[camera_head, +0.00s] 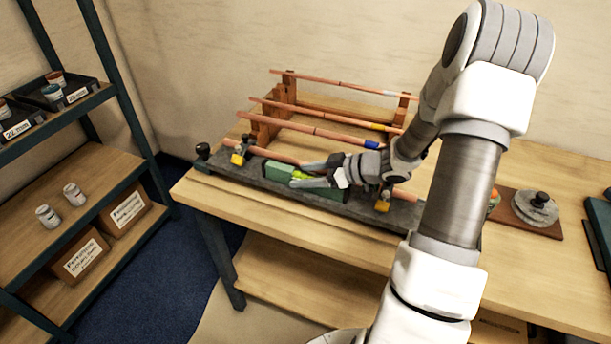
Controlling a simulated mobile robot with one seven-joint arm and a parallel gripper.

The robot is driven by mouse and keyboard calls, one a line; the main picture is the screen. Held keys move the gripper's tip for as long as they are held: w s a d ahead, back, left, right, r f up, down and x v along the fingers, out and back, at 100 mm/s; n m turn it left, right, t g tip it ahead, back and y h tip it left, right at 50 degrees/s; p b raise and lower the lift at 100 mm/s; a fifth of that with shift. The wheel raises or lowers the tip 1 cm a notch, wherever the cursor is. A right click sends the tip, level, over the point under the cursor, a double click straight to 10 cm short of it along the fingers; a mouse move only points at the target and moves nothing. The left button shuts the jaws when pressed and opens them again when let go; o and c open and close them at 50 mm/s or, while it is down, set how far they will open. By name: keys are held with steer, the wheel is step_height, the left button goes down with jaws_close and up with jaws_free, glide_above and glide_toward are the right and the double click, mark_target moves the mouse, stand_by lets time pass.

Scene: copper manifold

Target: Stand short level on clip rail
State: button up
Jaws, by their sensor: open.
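A short green level (279,171) with a yellow-green vial part lies along the dark grey clip rail (228,175) at the front of the workbench. My gripper (298,174) is open, with its fingers at the level's middle. One finger shows behind and above the level, the other in front of it. The gripper and wrist hide part of the level. I cannot tell whether the fingers touch it. Yellow clips (238,158) stand on the rail, with another yellow clip (383,201) right of my gripper.
Copper pipes (310,130) on wooden supports stand just behind the rail. A round grey weight (536,207) sits on a brown board at right. Shelving stands at left. My arm covers the bench's right-middle.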

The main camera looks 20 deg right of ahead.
steer(key=r, duration=0.3)
steer(key=d+r, duration=0.1)
steer(key=shift+s+r+p, duration=0.25)
steer(key=shift+s+p, duration=0.05)
steer(key=shift+p, duration=0.05)
steer(key=p+v, duration=0.1)
steer(key=v, duration=1.1)
steer(key=shift+w+r, duration=0.15)
steer(key=shift+r, duration=0.25)
